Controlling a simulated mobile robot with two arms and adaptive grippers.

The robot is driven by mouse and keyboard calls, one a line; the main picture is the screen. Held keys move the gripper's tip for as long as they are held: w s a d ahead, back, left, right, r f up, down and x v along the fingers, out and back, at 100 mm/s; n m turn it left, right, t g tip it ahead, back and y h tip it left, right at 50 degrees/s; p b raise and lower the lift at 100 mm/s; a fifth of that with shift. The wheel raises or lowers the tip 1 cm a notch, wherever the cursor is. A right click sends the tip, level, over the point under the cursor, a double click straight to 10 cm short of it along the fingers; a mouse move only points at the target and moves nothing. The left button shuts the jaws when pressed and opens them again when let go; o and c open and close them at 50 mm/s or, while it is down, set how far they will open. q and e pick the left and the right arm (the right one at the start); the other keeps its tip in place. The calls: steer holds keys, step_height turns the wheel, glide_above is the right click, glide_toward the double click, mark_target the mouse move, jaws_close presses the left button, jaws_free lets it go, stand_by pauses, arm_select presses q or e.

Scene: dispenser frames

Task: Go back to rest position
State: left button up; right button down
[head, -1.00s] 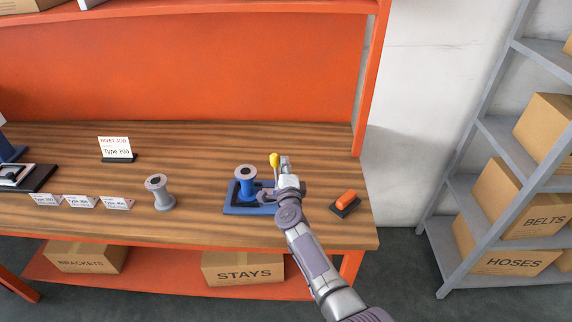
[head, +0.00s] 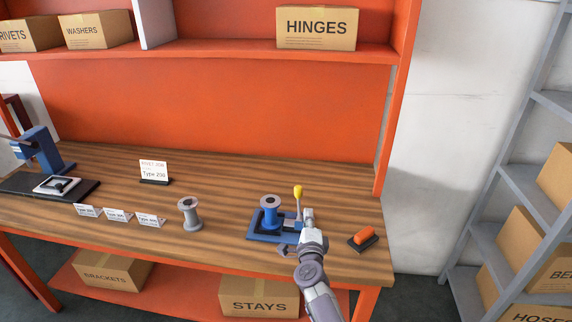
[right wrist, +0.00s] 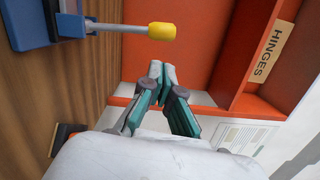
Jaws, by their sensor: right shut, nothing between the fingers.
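My right gripper (head: 308,214) is over the right part of the wooden workbench, just right of the blue dispenser frame (head: 256,238). In the right wrist view the right gripper (right wrist: 162,68) is shut with nothing between its fingertips. The blue frame holds a blue spool (head: 270,214) and has a lever with a yellow handle (head: 298,191). The yellow handle (right wrist: 161,31) also shows in the right wrist view, apart from the fingertips. My left gripper is not in view.
A grey spool (head: 190,214) stands left of the frame. An orange block on a dark base (head: 362,237) lies near the bench's right end. Label cards (head: 117,215) and a blue press (head: 40,150) are at left. An orange upright (head: 396,100) and shelf bound the bench.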

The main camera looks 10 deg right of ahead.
steer(key=s+a+f+n+g+y, duration=0.2)
steer(key=s+f+n+g+y, duration=0.15)
steer(key=s+n, duration=0.55)
steer(key=s+a+f+n+g+y, duration=0.25)
steer(key=s+n+y, duration=0.35)
steer(key=s, duration=0.4)
steer(key=s+d+n+g+h, duration=0.2)
steer(key=s+d+n+g, duration=0.1)
steer(key=s, duration=0.6)
steer(key=s+d+n+g+h, duration=0.2)
steer(key=s+d+n, duration=0.15)
steer(key=s, duration=0.45)
steer(key=s+d+n+g+h, duration=0.2)
steer(key=s+d+g+h, duration=0.1)
steer(key=s, duration=0.6)
step_height(320, 180, down, 28)
steer(key=s+g+b, duration=0.1)
steer(key=g+b, duration=0.1)
steer(key=b, duration=0.1)
arm_select(q)
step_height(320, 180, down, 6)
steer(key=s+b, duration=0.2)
steer(key=b, duration=0.1)
arm_select(e)
steer(key=s+d+f+g, duration=0.1)
steer(key=s+d+f, duration=0.2)
steer(key=s+f, duration=1.4)
step_height(320, 180, down, 4)
steer(key=shift+s+d+r, duration=0.1)
steer(key=shift+s+d, duration=0.1)
